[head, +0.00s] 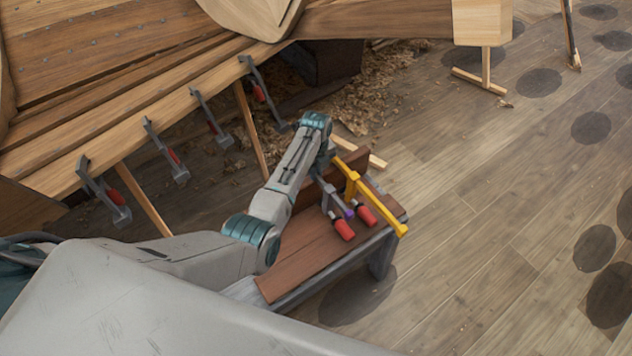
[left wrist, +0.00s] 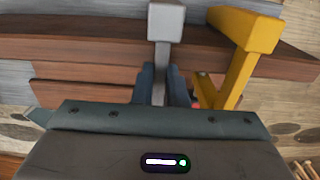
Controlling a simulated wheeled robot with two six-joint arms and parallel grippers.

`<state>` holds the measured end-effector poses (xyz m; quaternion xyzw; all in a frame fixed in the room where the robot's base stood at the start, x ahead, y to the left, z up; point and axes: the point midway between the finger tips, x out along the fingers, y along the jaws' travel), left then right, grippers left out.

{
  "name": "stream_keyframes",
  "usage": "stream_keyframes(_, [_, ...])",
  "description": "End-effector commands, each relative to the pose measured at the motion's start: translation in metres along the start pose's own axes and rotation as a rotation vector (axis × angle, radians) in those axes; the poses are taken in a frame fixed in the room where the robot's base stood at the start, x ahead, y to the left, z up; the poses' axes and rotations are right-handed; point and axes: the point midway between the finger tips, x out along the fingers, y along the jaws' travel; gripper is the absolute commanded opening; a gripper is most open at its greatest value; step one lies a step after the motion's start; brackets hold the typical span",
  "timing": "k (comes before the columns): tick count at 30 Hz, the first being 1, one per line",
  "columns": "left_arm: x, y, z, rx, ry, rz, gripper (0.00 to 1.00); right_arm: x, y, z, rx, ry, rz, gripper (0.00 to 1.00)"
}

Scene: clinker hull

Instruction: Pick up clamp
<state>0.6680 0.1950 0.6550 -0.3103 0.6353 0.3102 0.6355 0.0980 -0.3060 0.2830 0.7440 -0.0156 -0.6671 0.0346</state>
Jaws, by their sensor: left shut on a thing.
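A grey clamp (head: 333,195) with a red handle (head: 343,229) is at the far end of a low brown bench (head: 300,268). My left gripper (head: 322,170) reaches over the bench and is shut on this grey clamp. In the left wrist view the grey clamp (left wrist: 166,24) stands between the two dark fingers. A yellow clamp (head: 353,183) with a red handle is close on its right, and it also shows in the left wrist view (left wrist: 243,40). I cannot tell whether the grey clamp still touches the bench. My right gripper is not in view.
Several grey clamps with red handles, one of them here (head: 165,152), hang along the planked wooden hull (head: 130,110) at the left. Wood shavings (head: 375,90) lie under it. The plank floor (head: 480,230) right of the bench is free.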

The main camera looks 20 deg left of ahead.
Motion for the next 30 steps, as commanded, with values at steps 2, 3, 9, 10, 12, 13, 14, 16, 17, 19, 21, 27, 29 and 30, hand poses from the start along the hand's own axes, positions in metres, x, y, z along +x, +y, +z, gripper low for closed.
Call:
stream_keyframes(2, [-0.002,-0.001,0.001,0.0,-0.001,-0.002,0.0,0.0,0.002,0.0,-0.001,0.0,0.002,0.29])
stream_keyframes(3, [-0.002,-0.001,0.001,0.0,-0.001,-0.002,0.0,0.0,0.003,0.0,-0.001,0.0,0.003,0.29])
stream_keyframes(9, [-0.004,-0.001,0.001,0.0,-0.002,-0.003,0.0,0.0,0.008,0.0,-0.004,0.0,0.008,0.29])
stream_keyframes(10, [-0.005,-0.001,0.001,0.0,-0.002,-0.003,0.0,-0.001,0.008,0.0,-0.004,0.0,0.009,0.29])
stream_keyframes(12, [-0.009,-0.002,0.001,0.0,-0.002,-0.004,0.0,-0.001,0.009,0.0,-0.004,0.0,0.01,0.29])
stream_keyframes(13, [-0.012,-0.002,0.001,0.0,-0.002,-0.004,0.0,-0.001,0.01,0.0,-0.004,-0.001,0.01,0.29])
stream_keyframes(14, [-0.015,-0.002,0.001,0.0,-0.002,-0.004,0.0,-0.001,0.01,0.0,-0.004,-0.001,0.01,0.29])
stream_keyframes(16, [-0.023,-0.002,0.001,0.0,-0.003,-0.005,0.0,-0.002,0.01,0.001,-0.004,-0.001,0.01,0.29])
stream_keyframes(17, [-0.027,-0.002,0.001,0.0,-0.003,-0.005,0.0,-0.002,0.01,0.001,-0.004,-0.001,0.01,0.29])
stream_keyframes(19, [-0.038,-0.002,0.001,0.0,-0.003,-0.006,0.0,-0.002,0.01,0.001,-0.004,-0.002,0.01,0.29])
stream_keyframes(21, [-0.05,-0.002,0.001,0.0,-0.003,-0.006,0.0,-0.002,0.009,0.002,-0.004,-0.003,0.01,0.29])
stream_keyframes(27, [-0.086,-0.002,0.001,0.001,-0.003,-0.006,0.0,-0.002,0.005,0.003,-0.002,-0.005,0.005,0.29])
stream_keyframes(29, [-0.097,-0.002,0.001,0.001,-0.003,-0.006,0.0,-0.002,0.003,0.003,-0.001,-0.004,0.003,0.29])
stream_keyframes(30, [-0.104,-0.002,0.001,0.001,-0.003,-0.005,0.0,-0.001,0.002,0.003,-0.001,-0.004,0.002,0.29])
